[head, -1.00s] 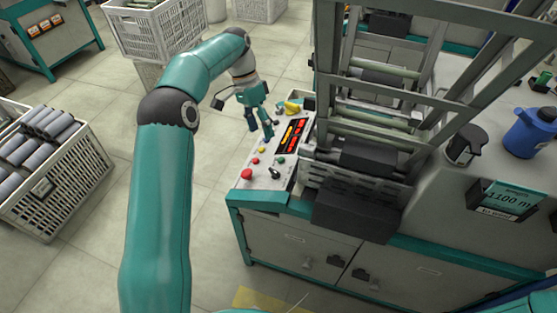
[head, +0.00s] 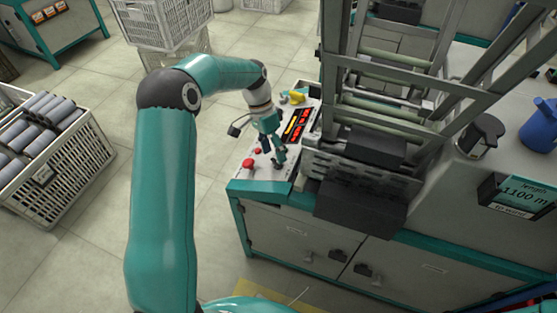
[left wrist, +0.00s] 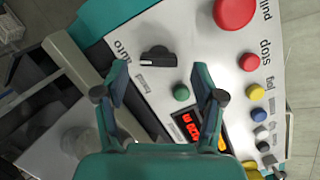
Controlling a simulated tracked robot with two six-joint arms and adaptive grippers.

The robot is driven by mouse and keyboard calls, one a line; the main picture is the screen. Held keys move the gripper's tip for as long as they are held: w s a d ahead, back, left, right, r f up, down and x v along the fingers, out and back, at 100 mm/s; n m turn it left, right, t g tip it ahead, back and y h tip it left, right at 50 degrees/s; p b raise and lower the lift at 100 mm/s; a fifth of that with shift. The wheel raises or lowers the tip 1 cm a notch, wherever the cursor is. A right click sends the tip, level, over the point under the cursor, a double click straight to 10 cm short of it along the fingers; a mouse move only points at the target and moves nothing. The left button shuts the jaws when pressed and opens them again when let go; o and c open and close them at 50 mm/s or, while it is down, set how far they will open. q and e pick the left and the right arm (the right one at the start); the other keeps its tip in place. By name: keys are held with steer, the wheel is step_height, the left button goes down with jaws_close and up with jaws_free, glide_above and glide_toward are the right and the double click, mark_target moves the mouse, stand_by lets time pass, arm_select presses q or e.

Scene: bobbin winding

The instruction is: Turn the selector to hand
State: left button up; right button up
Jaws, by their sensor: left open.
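The selector is a black knob (left wrist: 158,57) with a pale pointer line, on the light control panel (left wrist: 215,60). The word "auto" is printed beside it; a second small label near it is too small to read. In the left wrist view, my left gripper (left wrist: 164,84) is open, its two fingertips apart on either side of the green button (left wrist: 181,93). The knob shows just beyond the gap between them. In the head view, my left gripper (head: 272,150) is over the near part of the panel, close to the selector, partly covering that area.
A red mushroom button (head: 248,165) stands near the panel's front left corner. In the left wrist view, a yellow button (left wrist: 256,92) and others line the panel's side. A dark block (head: 360,207) and metal frame stand right of the panel. Open floor lies to the left.

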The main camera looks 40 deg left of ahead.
arm_select(q)
steer(key=shift+x, duration=1.3)
